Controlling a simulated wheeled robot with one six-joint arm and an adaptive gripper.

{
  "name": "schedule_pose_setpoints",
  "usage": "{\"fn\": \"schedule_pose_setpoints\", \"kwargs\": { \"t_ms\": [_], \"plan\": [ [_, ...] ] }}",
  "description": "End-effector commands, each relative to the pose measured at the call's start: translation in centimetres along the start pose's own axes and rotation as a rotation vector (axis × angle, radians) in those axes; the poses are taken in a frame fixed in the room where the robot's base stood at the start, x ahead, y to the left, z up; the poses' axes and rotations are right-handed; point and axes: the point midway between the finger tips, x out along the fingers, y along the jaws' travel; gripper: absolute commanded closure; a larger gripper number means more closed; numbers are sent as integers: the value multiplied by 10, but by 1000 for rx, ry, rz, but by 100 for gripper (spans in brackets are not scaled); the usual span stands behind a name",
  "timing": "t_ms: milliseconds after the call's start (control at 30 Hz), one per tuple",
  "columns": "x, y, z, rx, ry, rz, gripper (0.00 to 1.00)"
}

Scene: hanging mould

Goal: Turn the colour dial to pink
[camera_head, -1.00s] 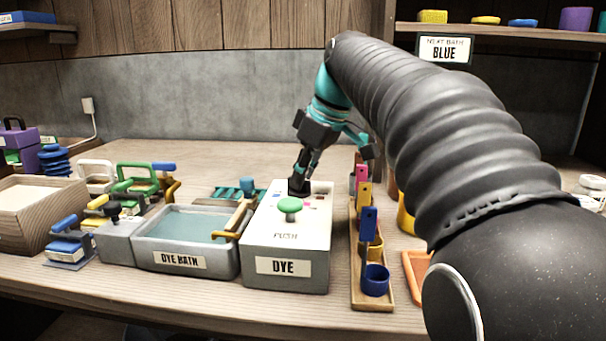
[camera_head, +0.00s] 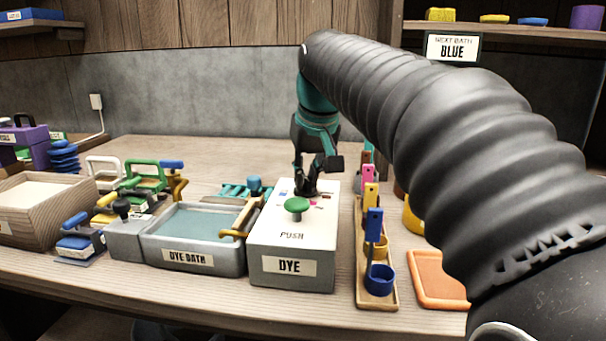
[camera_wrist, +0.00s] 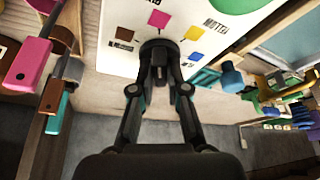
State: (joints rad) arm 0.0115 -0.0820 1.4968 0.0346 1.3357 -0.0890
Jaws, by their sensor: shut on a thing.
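The grey-white dye box (camera_head: 292,245) with its DYE label stands on the bench. The dark colour dial (camera_wrist: 159,44) is on its top, towards the back, partly hidden by the fingers. In the wrist view, colour patches surround the dial: pink (camera_wrist: 157,18), yellow (camera_wrist: 194,33), blue (camera_wrist: 195,57) and brown (camera_wrist: 124,34). My gripper (camera_wrist: 160,68) is shut on the dial, its fingers at either side; it also shows in the head view (camera_head: 306,188). I cannot tell which patch the dial points to.
A green push button (camera_head: 297,205) is in front of the dial. The dye bath (camera_head: 193,257) stands at left, and a wooden rack of coloured scoops (camera_head: 377,298) at right. A sign (camera_head: 452,47) above reads NEXT BATH BLUE.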

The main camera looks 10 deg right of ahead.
Motion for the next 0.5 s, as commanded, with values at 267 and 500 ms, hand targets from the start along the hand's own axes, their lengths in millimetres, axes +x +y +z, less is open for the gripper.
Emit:
{"fn": "schedule_pose_setpoints", "kwargs": {
  "t_ms": [267, 500],
  "plan": [
    [0, 0, 0, 30, 2, 12, 100],
    [0, 0, -1, 31, 2, 12, 100]
  ]
}}
